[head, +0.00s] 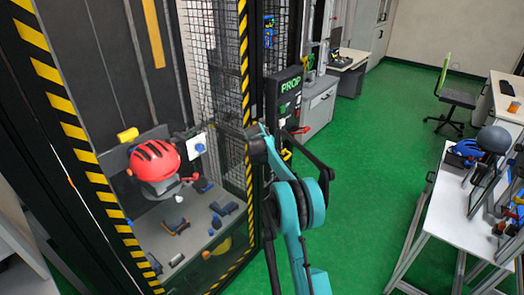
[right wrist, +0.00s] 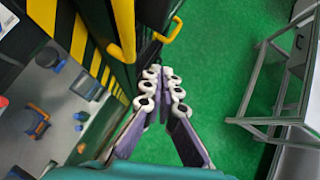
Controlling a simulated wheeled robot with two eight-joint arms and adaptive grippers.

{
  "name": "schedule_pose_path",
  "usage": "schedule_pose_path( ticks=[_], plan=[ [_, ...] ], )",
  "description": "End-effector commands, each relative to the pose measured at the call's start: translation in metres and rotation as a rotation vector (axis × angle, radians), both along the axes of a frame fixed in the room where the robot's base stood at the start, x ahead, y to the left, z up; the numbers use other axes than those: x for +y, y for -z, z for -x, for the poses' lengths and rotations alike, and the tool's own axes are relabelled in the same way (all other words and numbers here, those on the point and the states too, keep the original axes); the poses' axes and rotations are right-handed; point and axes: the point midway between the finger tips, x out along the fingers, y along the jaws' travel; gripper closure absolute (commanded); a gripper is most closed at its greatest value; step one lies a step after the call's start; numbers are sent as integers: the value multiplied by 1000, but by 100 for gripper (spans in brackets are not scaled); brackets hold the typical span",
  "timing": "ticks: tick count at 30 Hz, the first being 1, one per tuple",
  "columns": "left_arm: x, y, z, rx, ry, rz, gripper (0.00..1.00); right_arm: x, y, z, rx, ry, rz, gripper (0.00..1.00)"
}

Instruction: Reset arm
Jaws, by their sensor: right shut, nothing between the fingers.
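My right arm (head: 301,205), teal and black, rises from the bottom of the head view beside the drop tower's striped post. My right gripper (right wrist: 162,82) shows in the right wrist view with its two fingers close together and nothing between them. It is over green floor, just right of the tower's striped edge. In the head view the fingers cannot be made out clearly. My left gripper is not in view. The drop tower (head: 77,140) is a dark frame with yellow-black stripes, with a red helmet (head: 154,160) inside.
A black control box marked PROP (head: 288,88) stands beside the tower, behind my right arm. Yellow handles (right wrist: 170,30) lie close beyond the fingertips. Several loose parts lie on the tower floor. A white workbench (head: 432,210) stands at right. Green floor (head: 372,170) between is clear.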

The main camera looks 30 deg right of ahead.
Motion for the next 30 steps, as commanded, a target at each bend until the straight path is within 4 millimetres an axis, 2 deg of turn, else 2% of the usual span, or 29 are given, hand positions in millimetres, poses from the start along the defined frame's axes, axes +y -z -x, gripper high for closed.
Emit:
schedule_pose_path(
  ticks=[4, 11, 14, 16, 20, 23, 27, 30],
  plan=[
    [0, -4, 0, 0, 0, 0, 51, -5, -14, 13, 1, -1, 0, 100],
    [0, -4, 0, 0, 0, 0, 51, -7, -18, 18, 1, -1, 0, 100],
    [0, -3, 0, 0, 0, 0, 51, -3, -22, 20, -10, 11, -14, 100],
    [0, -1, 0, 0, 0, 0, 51, 8, -29, 26, -39, 42, -50, 100],
    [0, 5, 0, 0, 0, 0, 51, 46, -53, 51, -145, 165, -191, 100],
    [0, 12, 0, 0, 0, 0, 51, 84, -72, 83, -247, 303, -344, 100],
    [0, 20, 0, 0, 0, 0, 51, 137, -90, 136, -373, 509, -566, 100],
    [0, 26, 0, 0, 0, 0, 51, 172, -95, 179, -451, 664, -722, 100]
  ],
)
